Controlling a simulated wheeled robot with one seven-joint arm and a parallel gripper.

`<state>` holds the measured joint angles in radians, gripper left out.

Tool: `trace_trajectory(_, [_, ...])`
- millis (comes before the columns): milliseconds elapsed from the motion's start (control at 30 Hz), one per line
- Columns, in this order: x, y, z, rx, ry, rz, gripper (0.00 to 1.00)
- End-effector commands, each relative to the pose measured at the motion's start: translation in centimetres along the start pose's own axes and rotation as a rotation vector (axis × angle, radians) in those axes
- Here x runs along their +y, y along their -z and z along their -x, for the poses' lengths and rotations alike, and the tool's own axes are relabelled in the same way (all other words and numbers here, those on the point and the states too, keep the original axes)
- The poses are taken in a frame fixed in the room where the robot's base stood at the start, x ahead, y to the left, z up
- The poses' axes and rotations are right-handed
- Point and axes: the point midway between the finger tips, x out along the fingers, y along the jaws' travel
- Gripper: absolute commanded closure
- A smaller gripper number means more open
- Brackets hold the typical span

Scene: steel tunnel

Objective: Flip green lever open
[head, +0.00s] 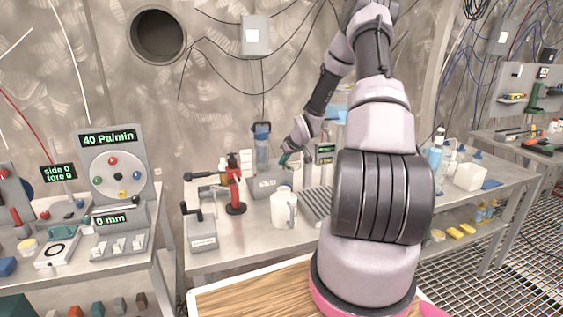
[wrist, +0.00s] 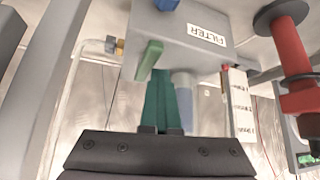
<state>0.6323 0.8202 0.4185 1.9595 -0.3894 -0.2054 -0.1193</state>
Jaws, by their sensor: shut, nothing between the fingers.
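The green lever (wrist: 149,60) is a short flat bar on the grey FILTER box (wrist: 195,35) in the wrist view, where the scene appears upside down. It slants beside a pipe fitting. My gripper (wrist: 164,76) has teal fingers, closed together with nothing between them. The fingertips are close to the lever, just to its right in the wrist view; I cannot tell whether they touch it. In the head view my gripper (head: 284,159) is just above the grey box (head: 265,186) on the bench. I cannot make out the lever clearly there.
A red tool on a black base (head: 235,185) stands left of the box; it is also at the right of the wrist view (wrist: 298,75). A white jug (head: 283,208) stands in front of the box. A clear blue-capped cylinder (head: 262,147) rises behind it.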

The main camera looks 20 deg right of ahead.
Motion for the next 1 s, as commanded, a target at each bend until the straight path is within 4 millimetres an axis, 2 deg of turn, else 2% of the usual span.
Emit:
trace_trajectory(800, [1.1,-0.5,0.3,-0.005,-0.011,-0.008,1.0])
trace_trajectory(900, [1.2,-0.5,0.9,-0.005,-0.012,-0.009,1.0])
trace_trajectory(1000, [1.3,-0.4,2.2,-0.003,-0.014,-0.008,1.0])
